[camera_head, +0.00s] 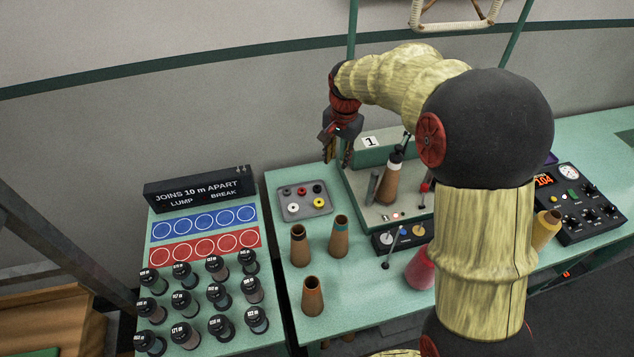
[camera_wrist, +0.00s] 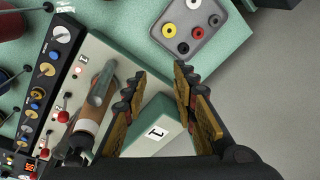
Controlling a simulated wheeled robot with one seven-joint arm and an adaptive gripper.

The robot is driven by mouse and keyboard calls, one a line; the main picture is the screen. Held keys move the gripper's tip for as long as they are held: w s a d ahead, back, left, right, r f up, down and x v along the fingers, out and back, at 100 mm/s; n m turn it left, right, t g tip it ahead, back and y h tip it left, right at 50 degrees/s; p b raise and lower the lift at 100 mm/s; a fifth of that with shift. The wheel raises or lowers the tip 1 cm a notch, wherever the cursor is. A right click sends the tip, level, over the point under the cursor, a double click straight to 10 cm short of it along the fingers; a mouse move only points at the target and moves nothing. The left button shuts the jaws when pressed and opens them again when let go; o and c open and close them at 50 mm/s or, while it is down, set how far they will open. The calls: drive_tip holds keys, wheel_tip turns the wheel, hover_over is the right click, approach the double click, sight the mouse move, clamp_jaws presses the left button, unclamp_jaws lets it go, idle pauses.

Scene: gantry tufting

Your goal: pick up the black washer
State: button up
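The black washer (camera_wrist: 183,47) lies in a small grey tray (camera_wrist: 213,44) at the top of the wrist view. It shows small in the head view (camera_head: 317,188), in the tray's far row at the right end. A red washer (camera_wrist: 198,33) and a grey washer (camera_wrist: 214,20) lie in the same row. A yellow washer (camera_wrist: 169,31) and a white washer (camera_wrist: 194,3) form the other row. My gripper (camera_wrist: 156,78) is open with nothing between its fingers. In the head view my gripper (camera_head: 337,158) hangs above and behind the tray, apart from the washers.
Right of the tray stands a green machine base (camera_head: 360,208) with a block marked 1 (camera_head: 371,142) and a brown cone (camera_head: 389,182). Several cones (camera_head: 339,237) stand in front of the tray. A rack of dark bobbins (camera_head: 217,296) is left.

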drive_tip(key=w+a+f+m+g+p, duration=0.1)
drive_tip(key=w+a+f+m+p, duration=0.2)
drive_tip(key=w+f, duration=0.35)
drive_tip(key=p, duration=0.2)
hover_over(316, 185)
drive_tip(key=s, duration=0.2)
wheel_tip(316, 185, down, 7)
drive_tip(key=shift+w+a+f+g, duration=0.1)
drive_tip(key=shift+w+f+g, duration=0.05)
drive_tip(key=shift+f, duration=0.45)
drive_tip(key=shift+w+f+g, duration=0.1)
drive_tip(key=shift+f+g, duration=0.05)
drive_tip(key=shift+f, duration=0.45)
drive_tip(key=shift+w+f+p, duration=0.1)
drive_tip(key=shift+f+p, duration=0.2)
drive_tip(key=shift+f, duration=2.65)
drive_tip(key=shift+c, duration=0.4)
clamp_jaws()
